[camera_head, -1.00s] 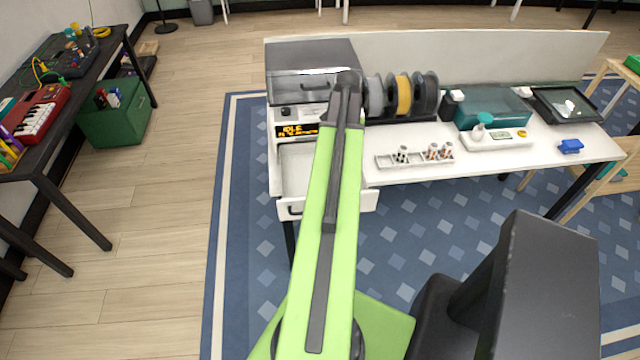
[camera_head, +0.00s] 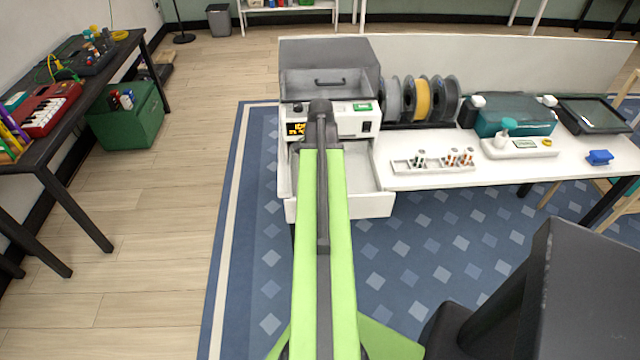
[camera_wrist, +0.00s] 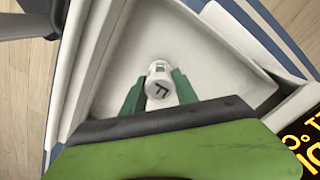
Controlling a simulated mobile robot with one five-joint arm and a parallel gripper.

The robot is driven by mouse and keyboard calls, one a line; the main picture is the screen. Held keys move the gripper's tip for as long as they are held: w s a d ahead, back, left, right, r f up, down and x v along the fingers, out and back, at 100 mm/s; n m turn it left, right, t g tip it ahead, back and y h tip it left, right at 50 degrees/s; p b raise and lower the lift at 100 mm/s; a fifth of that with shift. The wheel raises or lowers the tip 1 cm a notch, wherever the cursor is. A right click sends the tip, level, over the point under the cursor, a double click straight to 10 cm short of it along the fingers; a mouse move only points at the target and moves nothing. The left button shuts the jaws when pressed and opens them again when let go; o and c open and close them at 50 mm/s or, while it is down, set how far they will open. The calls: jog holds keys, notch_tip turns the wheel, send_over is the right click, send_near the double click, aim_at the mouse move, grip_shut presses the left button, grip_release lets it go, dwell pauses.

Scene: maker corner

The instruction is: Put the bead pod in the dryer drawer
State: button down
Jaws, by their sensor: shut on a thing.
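The bead pod (camera_wrist: 159,82) is a small white cylinder with a black mark on its end. It shows in the wrist view between the green fingertips of my gripper (camera_wrist: 158,90), which is shut on it. The dryer drawer (camera_head: 371,205) is white and pulled open at the front of the grey-topped dryer (camera_head: 328,55). In the wrist view, the drawer's pale inside (camera_wrist: 215,62) lies behind and around the pod, with the pod over it. I cannot tell how high the pod is above the drawer floor. In the head view my arm hides the gripper and pod.
Right of the dryer are several filament spools (camera_head: 422,98). A white holder (camera_head: 432,166) carries several small pods on the bench. A teal box (camera_head: 515,118), a white scale (camera_head: 520,148) and a blue item (camera_head: 599,157) stand farther right.

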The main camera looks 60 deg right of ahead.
jog(key=shift+f, duration=0.75)
jog(key=c, duration=0.9)
grip_release()
jog(key=shift+r, duration=0.1)
jog(key=shift+c, duration=0.2)
jog(key=shift+r, duration=0.1)
notch_tip(320, 180, up, 12)
jog(key=p, duration=1.2)
